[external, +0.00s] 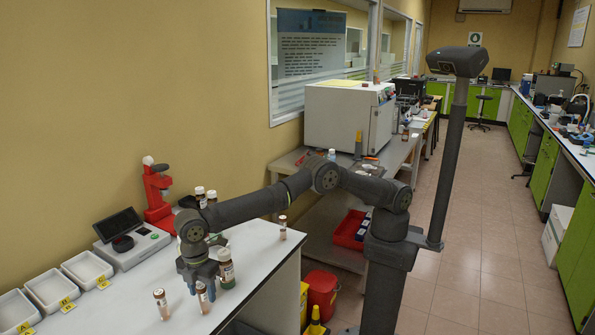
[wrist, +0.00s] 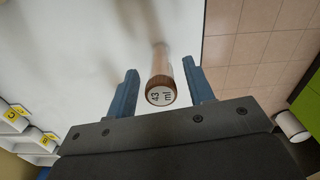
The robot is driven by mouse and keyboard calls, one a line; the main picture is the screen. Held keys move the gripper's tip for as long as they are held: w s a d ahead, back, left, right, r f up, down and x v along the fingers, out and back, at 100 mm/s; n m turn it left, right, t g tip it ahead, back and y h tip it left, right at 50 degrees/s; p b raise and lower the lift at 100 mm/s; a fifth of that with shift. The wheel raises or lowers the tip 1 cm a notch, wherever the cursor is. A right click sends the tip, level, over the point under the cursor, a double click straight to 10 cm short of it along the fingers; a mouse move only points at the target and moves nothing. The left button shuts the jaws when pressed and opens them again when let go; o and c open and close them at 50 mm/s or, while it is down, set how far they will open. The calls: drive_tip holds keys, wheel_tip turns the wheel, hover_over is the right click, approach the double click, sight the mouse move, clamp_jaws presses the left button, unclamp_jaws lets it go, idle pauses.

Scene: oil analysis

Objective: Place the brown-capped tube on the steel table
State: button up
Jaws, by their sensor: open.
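A tube with a brown cap (wrist: 162,91) and a white top reading "43 ml" stands between the two blue fingers of my gripper (wrist: 160,70) in the wrist view. The fingers are open, with a gap on each side of the tube. In the external view my gripper (external: 199,275) is low over the white bench, above this tube (external: 203,298), with its upper part hidden by the gripper. The steel table (external: 397,154) stands farther back, beyond the white bench, partly hidden by my arm.
A larger labelled bottle (external: 227,272) stands close right of my gripper. Another small tube (external: 161,304) is to the left, and one (external: 283,228) near the bench's right edge. White trays (external: 50,290) line the left. A white box-shaped machine (external: 345,115) occupies much of the steel table.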

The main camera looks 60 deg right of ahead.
drive_tip(key=shift+o, duration=0.2)
drive_tip(key=shift+r, duration=2.05)
